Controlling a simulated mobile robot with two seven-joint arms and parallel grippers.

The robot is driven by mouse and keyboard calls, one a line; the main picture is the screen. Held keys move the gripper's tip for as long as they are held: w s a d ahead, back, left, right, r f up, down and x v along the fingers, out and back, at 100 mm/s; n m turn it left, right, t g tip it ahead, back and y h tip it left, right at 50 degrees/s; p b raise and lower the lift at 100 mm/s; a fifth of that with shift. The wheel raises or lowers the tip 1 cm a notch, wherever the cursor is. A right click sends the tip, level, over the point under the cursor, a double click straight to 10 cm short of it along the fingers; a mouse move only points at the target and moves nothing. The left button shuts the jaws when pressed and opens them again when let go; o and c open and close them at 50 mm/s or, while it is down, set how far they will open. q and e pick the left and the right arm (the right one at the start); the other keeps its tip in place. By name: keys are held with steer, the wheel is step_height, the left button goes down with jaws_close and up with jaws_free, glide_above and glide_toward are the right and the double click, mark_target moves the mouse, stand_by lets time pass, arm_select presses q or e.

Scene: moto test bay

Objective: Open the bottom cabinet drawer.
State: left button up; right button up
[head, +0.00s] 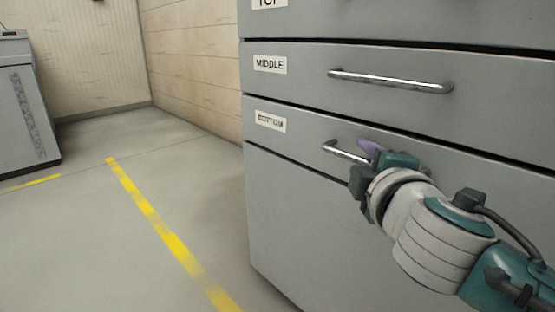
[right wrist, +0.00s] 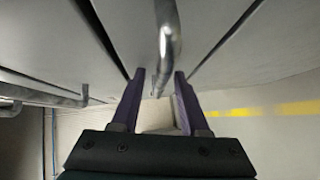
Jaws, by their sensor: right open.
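The grey cabinet's bottom drawer (head: 305,138) carries a "BOTTOM" label (head: 271,121) and looks closed, its front about flush with the cabinet. Its silver bar handle (head: 343,152) shows only at its left end in the head view; my right gripper (head: 368,150) covers the rest. In the right wrist view, the handle (right wrist: 167,42) runs down from the top edge and its end lies between the tips of my open right gripper (right wrist: 160,78). I cannot tell whether the fingers touch it. My left gripper is not in view.
The middle drawer (head: 300,80), with its own bar handle (head: 390,81), is closed just above. The top drawer (head: 340,22) is partly cut off. A grey unit (head: 22,110) stands far left. The floor left of the cabinet, with a yellow line (head: 150,212), is clear.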

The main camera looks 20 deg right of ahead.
jaws_close()
stand_by(0.3)
stand_by(1.1)
